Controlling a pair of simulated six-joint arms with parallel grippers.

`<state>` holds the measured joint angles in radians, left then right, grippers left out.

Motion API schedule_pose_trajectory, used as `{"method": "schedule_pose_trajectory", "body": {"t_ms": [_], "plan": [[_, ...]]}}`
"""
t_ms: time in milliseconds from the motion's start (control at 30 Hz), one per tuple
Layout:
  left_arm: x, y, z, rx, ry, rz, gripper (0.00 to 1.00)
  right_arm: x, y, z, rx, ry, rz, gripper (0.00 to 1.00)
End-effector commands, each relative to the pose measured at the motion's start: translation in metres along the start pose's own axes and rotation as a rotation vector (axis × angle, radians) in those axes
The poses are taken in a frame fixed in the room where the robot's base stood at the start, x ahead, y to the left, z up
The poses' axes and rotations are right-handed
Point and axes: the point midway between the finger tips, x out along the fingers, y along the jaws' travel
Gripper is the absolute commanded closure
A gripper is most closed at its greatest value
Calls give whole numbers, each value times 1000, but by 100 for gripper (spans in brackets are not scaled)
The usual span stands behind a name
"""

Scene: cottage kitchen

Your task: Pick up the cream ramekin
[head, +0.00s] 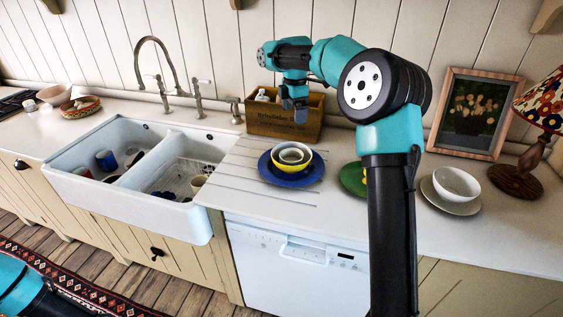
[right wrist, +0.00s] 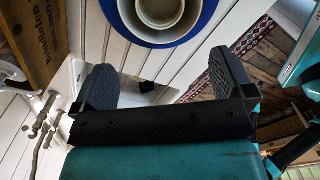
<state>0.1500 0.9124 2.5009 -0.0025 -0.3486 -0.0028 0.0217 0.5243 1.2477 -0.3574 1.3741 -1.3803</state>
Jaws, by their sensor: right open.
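In the right wrist view the ramekin (right wrist: 160,8) is at the top edge, cut off by the frame, with the blue rim of the plate (right wrist: 205,28) around the stack. My right gripper (head: 294,108) is above and behind the stack, apart from it. Its fingers (right wrist: 165,78) are spread and empty. My left gripper is out of view; only part of that arm shows at the lower left.
A wooden crate (head: 262,118) stands close behind the stack, beside the right gripper. A green plate (head: 352,179) lies to the right, partly behind my arm. Farther right are a white bowl (head: 457,183), a framed picture (head: 474,113) and a lamp (head: 518,178). The double sink (head: 135,205) is left.

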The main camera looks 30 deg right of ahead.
Motion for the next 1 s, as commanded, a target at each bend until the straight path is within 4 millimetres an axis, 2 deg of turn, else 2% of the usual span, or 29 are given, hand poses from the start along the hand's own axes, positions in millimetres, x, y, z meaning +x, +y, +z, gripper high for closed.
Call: {"method": "schedule_pose_trajectory", "body": {"t_ms": [233, 367, 1000], "plan": [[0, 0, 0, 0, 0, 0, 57, 2, 0, -1, 1, 0, -1, 0], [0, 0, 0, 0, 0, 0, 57, 13, 0, -1, 1, 0, -3, 0], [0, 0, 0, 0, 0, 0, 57, 115, 0, -2, 2, 0, -2, 0]]}}
